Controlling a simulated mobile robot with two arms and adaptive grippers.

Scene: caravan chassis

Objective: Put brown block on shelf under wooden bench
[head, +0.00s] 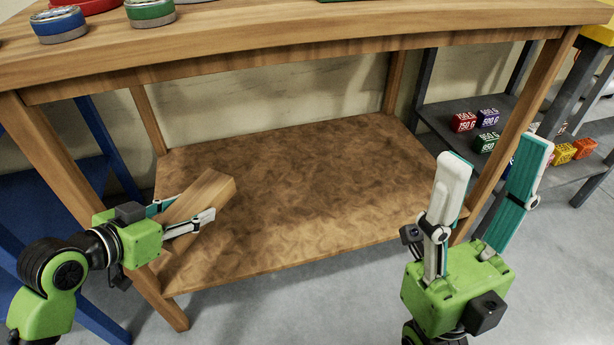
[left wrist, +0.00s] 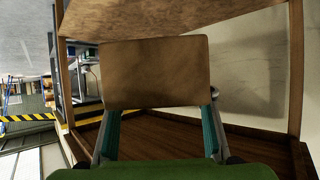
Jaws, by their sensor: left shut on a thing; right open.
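The brown block (head: 208,190) is a wooden piece held between the fingers of my left gripper (head: 186,213). It is over the left part of the shelf (head: 300,190) under the wooden bench (head: 290,38); I cannot tell whether it touches the shelf. In the left wrist view the block (left wrist: 155,72) fills the middle, between the fingertips of the left gripper (left wrist: 160,115). My right gripper (head: 490,185) is open and empty, in front of the bench's right front leg, with its fingers pointing up.
Blue and green round tins (head: 58,25) stand on the bench top at the left. A grey rack (head: 440,118) with several coloured weight blocks stands at the right. A blue frame (head: 70,190) is at the left. The middle and right of the shelf are clear.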

